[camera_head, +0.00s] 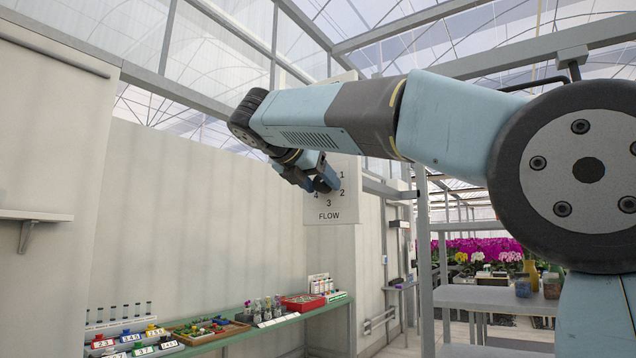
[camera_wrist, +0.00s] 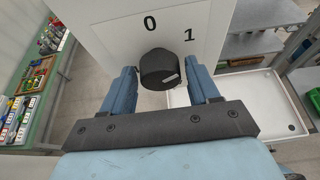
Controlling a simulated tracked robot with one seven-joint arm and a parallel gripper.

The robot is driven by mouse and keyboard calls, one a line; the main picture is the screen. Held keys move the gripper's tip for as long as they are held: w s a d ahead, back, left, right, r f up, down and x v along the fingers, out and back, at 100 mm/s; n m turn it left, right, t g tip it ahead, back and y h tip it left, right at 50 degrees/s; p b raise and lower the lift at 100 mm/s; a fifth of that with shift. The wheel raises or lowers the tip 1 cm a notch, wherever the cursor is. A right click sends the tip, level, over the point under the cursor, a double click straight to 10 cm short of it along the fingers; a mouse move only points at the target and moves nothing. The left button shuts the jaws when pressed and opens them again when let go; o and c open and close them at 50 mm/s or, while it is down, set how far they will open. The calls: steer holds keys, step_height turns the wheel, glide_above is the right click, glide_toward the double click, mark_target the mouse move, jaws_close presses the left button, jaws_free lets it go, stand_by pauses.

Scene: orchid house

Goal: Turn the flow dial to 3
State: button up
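The flow dial (camera_wrist: 156,67) is a round black knob with a short white mark near its right side in the wrist view. It sits on a white plate (camera_head: 330,211) lettered FLOW; the head view shows 1, 2, 3 and 4, the wrist view 0 and 1. I cannot tell exactly which number the mark points at. My gripper (camera_head: 322,182) is in front of the plate and hides the dial in the head view. In the wrist view my gripper (camera_wrist: 162,72) is open, one blue finger on each side of the knob, with a visible gap at the right finger.
A green bench (camera_head: 262,328) with trays, labelled boxes and a red crate (camera_head: 303,303) stands at lower left. Grey tables (camera_head: 490,297) with jars stand at right, before pink orchids. A white tray (camera_wrist: 255,95) lies below the plate.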

steer(key=c, duration=0.8)
steer(key=m+t, duration=0.1)
steer(key=m+y, duration=0.1)
steer(key=m, duration=0.1)
steer(key=shift+d+t+y, duration=0.15)
steer(key=shift+t+y, duration=0.15)
steer(key=shift+t, duration=0.1)
steer(key=m+t+y, duration=0.1)
steer(key=m, duration=0.3)
steer(key=shift+s+f+t, duration=0.1)
steer(key=shift+t, duration=0.3)
steer(key=m+t, duration=0.1)
steer(key=m, duration=0.1)
steer(key=m+t, duration=0.1)
steer(key=m, duration=0.2)
steer(key=shift+f+t+y, duration=0.15)
steer(key=shift+t+y, duration=0.15)
steer(key=shift+y, duration=0.1)
steer(key=m+t, duration=0.1)
steer(key=m, duration=0.3)
steer(key=shift+f, duration=0.15)
steer(key=shift+m+t+h, duration=0.6)
steer(key=shift+m+h, duration=0.1)
steer(key=shift+m, duration=1)
steer(key=shift+f, duration=0.1)
